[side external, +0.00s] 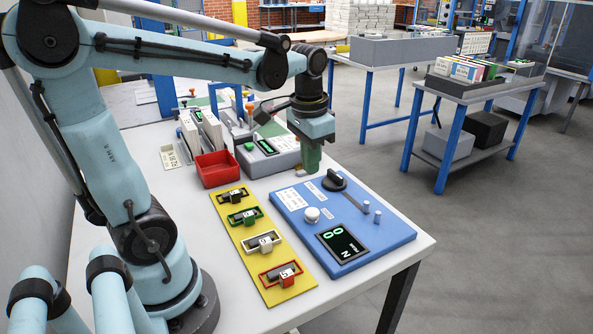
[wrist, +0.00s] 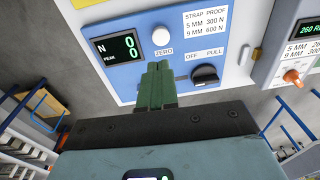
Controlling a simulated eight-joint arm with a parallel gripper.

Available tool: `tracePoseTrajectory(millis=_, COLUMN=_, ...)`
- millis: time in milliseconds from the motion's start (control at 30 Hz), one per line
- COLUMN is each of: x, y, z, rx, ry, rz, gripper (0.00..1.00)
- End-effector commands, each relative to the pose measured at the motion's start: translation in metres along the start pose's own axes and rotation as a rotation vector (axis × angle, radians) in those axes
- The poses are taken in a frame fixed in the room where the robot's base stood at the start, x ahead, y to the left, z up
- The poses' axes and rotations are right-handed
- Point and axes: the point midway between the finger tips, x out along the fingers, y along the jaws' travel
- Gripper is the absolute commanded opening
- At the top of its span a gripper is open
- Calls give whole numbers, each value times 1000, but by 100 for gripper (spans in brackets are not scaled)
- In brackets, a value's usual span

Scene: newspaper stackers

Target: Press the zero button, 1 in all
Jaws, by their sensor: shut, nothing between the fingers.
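The zero button (wrist: 161,36) is a round white knob on a blue panel, with the label ZERO beside it. It also shows in the side external view as a white knob (side external: 312,214) on the blue panel (side external: 372,242). My gripper (wrist: 157,66) has its green fingers together with nothing between them. In the wrist view the fingertips appear just below the button in the picture. In the side external view my gripper (side external: 307,172) hangs over the far left edge of the panel, apart from the button.
The panel carries a display (side external: 342,243) reading 0, a black OFF/PULL knob (side external: 334,181) and two pegs (side external: 372,212). A yellow board (side external: 262,245) with several coloured buckles lies left. A red bin (side external: 217,169) and a grey device (side external: 270,150) stand behind.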

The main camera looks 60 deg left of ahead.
Motion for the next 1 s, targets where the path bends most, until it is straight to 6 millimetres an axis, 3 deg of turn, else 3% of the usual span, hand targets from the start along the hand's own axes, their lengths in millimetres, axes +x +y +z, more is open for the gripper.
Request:
tracePoseTrajectory(millis=267, x=-12, y=0, z=0, rx=0, ry=0, rz=0, gripper=0)
tracePoseTrajectory(millis=867, x=-12, y=0, z=0, rx=0, ry=1, rz=0, gripper=0)
tracePoseTrajectory(millis=1000, x=-11, y=8, z=4, rx=2, ry=45, rz=-6, gripper=0)
